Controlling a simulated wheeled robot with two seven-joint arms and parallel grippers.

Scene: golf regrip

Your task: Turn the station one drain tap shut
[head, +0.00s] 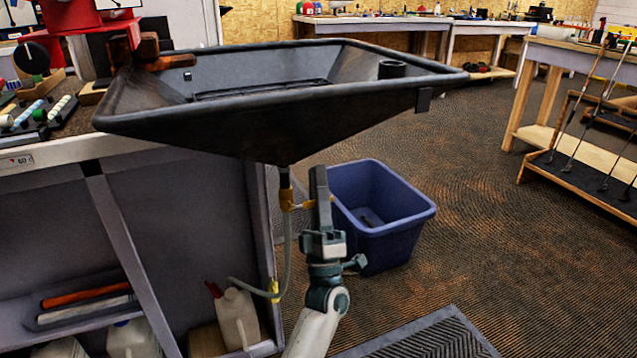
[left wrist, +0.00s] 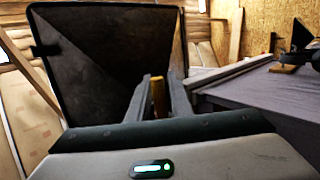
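The drain tap (head: 287,199) is a yellow brass fitting on the pipe under the dark hopper-shaped basin (head: 240,128). Its yellow lever (head: 303,205) sticks out sideways to the right, across the pipe, towards my left gripper (head: 319,180). My left gripper points up beside the tap, under the basin. In the left wrist view, the yellow tap part (left wrist: 158,98) stands between the two fingers of my left gripper (left wrist: 163,90). The fingers look apart, one on each side, with a narrow gap; contact is hard to judge. My right gripper is not in view.
A blue bin (head: 382,210) stands on the floor close behind my left gripper. A clear hose (head: 287,255) runs from the tap down to a white jug (head: 238,318) by the bench. The bench's grey side panel (head: 205,240) is to the left. Carpet to the right is open.

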